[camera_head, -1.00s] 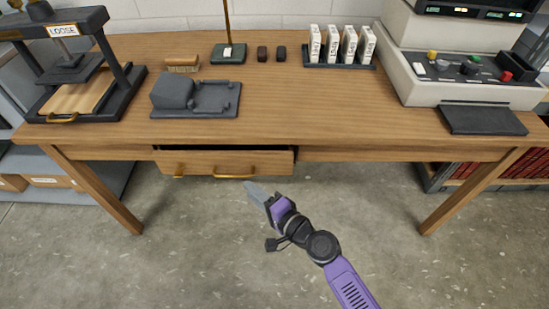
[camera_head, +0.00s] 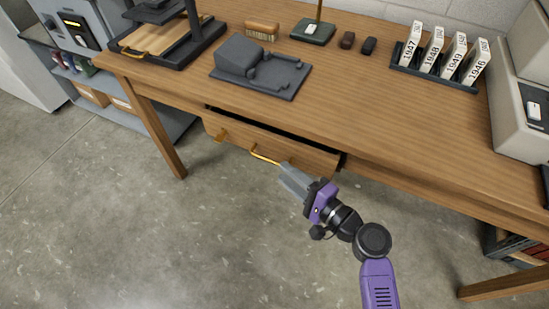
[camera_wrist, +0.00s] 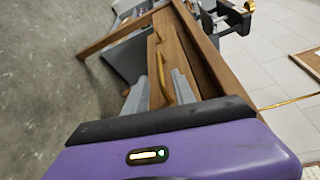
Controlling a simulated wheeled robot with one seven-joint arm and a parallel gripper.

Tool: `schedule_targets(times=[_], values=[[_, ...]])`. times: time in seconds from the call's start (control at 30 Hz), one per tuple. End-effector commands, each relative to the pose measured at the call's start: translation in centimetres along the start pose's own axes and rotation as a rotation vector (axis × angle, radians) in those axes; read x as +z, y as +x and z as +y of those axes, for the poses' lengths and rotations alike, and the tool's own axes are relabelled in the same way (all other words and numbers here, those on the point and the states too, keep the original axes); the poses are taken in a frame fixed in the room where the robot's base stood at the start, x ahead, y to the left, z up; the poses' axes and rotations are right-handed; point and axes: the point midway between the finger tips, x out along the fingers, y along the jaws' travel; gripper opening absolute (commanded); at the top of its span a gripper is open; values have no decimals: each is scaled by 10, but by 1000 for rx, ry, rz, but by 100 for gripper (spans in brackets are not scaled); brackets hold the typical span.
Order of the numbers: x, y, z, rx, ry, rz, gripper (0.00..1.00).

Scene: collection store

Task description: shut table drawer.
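The wooden table drawer (camera_head: 300,153) is partly open, with a dark gap showing behind the top of its front. My gripper (camera_head: 283,172) is in front of the drawer, close to the right end of the bar handle. In the wrist view my gripper's grey fingers (camera_wrist: 160,78) are spread apart. The bar handle (camera_wrist: 161,75) appears between them in that view. I cannot tell whether the fingers touch the drawer front.
The wooden table (camera_head: 400,125) carries a dark grey block-shaped device (camera_head: 245,60), a brush (camera_head: 261,31), a press (camera_head: 165,30) and a rack of year-marked cards (camera_head: 435,75). A table leg (camera_head: 160,140) stands left of the drawer. The floor in front is clear.

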Motion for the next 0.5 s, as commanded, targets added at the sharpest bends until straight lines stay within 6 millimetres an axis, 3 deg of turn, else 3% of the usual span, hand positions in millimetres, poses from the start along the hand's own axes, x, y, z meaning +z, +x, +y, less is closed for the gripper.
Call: schedule_targets(times=[0.5], values=[[0,68,0,-1,-1,-1,32]])
